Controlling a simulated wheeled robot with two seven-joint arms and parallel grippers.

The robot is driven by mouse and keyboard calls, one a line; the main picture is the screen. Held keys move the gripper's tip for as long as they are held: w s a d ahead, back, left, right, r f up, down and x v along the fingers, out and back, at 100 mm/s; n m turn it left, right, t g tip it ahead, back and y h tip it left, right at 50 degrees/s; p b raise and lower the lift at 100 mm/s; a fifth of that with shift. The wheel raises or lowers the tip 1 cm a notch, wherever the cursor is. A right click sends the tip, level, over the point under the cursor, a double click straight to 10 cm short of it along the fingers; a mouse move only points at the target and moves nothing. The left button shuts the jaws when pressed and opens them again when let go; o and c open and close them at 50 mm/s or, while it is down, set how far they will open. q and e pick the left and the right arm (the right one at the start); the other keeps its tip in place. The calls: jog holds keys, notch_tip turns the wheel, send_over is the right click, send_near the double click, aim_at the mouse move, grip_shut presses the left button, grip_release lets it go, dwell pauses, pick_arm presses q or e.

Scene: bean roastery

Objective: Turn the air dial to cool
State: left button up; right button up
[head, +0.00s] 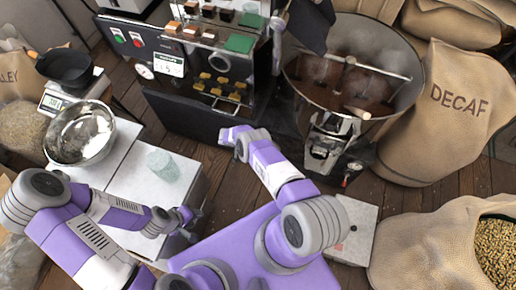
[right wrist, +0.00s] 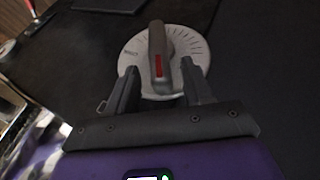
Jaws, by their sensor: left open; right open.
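The dial (right wrist: 188,52) shows in the right wrist view as a pale round plate with tick marks and small lettering at its left, too blurred to read surely. Its grey bar knob (right wrist: 157,42) stands nearly upright in the picture, with a red mark on its near end. My right gripper (right wrist: 162,84) is open, with one finger on each side of the knob's near end and gaps between. In the head view my right arm reaches the roaster's dark front, where the dial is hidden. My left gripper (head: 186,214) is open and empty beside the white counter.
The round cooling bin (head: 352,70) and decaf sack (head: 445,115) are at right.

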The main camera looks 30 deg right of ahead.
jog(key=shift+b+x, duration=0.4)
jog(key=shift+x, duration=0.95)
grip_shut()
